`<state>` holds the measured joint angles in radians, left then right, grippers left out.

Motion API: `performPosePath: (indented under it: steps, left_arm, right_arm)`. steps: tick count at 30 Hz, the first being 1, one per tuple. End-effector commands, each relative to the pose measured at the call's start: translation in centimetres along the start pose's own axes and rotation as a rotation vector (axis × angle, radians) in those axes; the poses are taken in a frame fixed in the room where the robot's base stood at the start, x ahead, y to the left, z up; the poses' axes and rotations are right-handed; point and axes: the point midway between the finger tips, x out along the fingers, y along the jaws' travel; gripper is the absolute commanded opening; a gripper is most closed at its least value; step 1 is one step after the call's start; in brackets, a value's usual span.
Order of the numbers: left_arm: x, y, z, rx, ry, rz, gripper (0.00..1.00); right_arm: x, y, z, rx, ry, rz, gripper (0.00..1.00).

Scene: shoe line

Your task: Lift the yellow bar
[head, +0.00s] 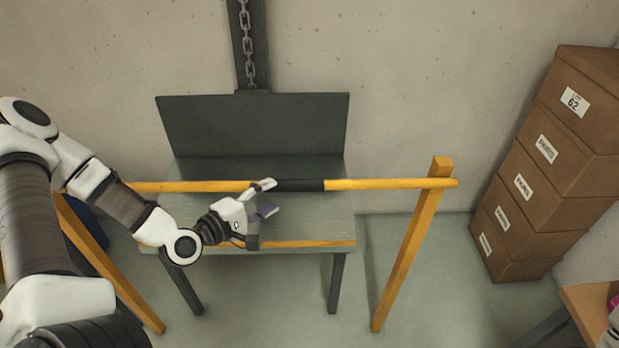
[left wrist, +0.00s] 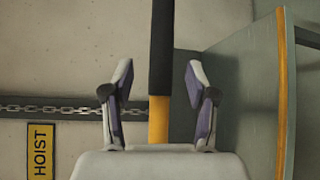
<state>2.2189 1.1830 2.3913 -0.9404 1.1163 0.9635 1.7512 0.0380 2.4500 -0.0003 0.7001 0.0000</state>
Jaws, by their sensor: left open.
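The yellow bar (head: 380,184) lies level across two yellow posts, in front of a grey bench. It has a black section (head: 300,185) in its middle. My left gripper (head: 268,198) is open at the bar, near the left end of the black section. In the left wrist view the bar (left wrist: 158,120) runs between the two spread fingers of the gripper (left wrist: 158,70), with a gap on each side. The black section (left wrist: 161,45) starts between the fingers. How far the bar sits in the jaws is hard to tell. My right gripper is not in view.
The grey bench (head: 310,222) with a tall back panel (head: 250,125) stands behind and below the bar. The right post (head: 405,262) stands on clear floor. Stacked brown boxes (head: 540,190) are at the right. A chain (head: 247,45) hangs on the wall, and a HOIST sign (left wrist: 40,151) shows in the left wrist view.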

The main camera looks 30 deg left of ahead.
Motion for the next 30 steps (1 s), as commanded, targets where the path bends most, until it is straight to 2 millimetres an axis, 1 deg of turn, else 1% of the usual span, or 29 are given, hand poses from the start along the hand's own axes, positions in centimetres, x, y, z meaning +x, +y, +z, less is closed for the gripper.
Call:
performPosePath:
  steps: [2, 7, 12, 15, 19, 26, 27, 29, 30]
  left_arm:
    - [0.6, -0.5, 0.0, 0.004, -0.004, -0.006, 0.58]
    - [2.8, -0.7, 0.2, 0.010, -0.008, -0.006, 0.58]
    - [5.3, -0.6, 0.2, 0.008, -0.007, -0.006, 0.58]
    - [6.6, -0.4, 0.1, 0.007, -0.004, -0.008, 0.58]
    - [7.5, -0.4, 0.1, 0.004, -0.004, -0.007, 0.58]
    - [7.6, -0.4, 0.1, 0.002, -0.002, -0.006, 0.58]
    - [7.6, -0.4, 0.1, 0.002, -0.002, -0.006, 0.54]
    - [7.6, -0.4, 0.1, 0.002, -0.002, -0.006, 0.33]
    - [7.6, -0.4, 0.1, 0.002, -0.002, -0.006, 0.19]
  right_arm:
    - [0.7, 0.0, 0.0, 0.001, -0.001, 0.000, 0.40]
    - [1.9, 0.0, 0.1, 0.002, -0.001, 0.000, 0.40]
    - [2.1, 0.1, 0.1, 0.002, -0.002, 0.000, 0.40]
    - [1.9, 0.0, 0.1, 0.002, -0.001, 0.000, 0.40]
    - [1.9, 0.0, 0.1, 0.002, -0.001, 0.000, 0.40]
    - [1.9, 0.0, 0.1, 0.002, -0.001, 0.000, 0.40]
    - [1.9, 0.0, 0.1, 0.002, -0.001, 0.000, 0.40]
    - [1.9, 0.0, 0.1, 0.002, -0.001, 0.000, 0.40]
    - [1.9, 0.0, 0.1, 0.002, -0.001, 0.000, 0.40]
